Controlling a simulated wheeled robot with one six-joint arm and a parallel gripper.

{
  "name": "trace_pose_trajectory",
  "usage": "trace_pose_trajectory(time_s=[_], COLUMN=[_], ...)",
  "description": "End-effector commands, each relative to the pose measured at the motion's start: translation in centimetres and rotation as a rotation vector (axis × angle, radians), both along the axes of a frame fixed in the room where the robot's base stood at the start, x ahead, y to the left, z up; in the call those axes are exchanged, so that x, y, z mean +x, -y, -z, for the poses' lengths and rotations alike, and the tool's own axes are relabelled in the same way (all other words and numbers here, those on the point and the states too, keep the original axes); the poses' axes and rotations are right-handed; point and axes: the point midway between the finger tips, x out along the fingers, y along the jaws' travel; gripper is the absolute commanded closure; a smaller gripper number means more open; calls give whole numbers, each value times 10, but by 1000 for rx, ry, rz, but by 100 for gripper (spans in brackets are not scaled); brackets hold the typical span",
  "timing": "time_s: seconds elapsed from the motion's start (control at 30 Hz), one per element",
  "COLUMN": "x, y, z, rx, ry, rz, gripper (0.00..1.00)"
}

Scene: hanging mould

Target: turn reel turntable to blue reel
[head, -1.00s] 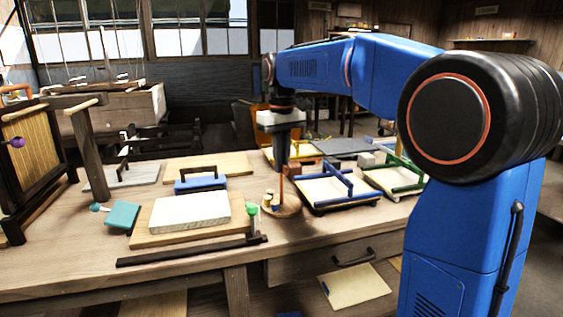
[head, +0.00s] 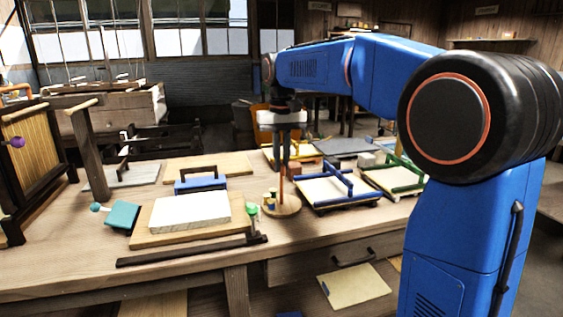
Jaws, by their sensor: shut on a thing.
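The reel turntable (head: 288,210) is a small round wooden disc near the front edge of the bench, right of centre. A thin orange-brown post (head: 281,190) stands upright on it. Several small reels (head: 271,200) stand on its left part; one low down seems to show blue, but they are too small to tell apart surely. My gripper (head: 282,163) points straight down above the turntable. Its two dark fingers are on either side of the upper post, and it is shut on the post.
A blue-framed mould (head: 338,203) lies close to the turntable's right. A green knob (head: 252,209) stands close on its left, beside a white slab (head: 190,212) on a board.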

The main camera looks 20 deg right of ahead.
Motion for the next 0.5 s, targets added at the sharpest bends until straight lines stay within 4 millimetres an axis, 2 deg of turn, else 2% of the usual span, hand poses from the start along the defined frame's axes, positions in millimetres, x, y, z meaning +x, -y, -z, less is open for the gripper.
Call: trace_pose_trajectory(time_s=[0.07,0.1,0.13,0.5], x=[0,0,0,0], y=[0,0,0,0], z=[0,0,0,-3], rx=[0,0,0,0], ry=[2,2,2,1], rz=[1,1,0,0], gripper=[100,81,74,72])
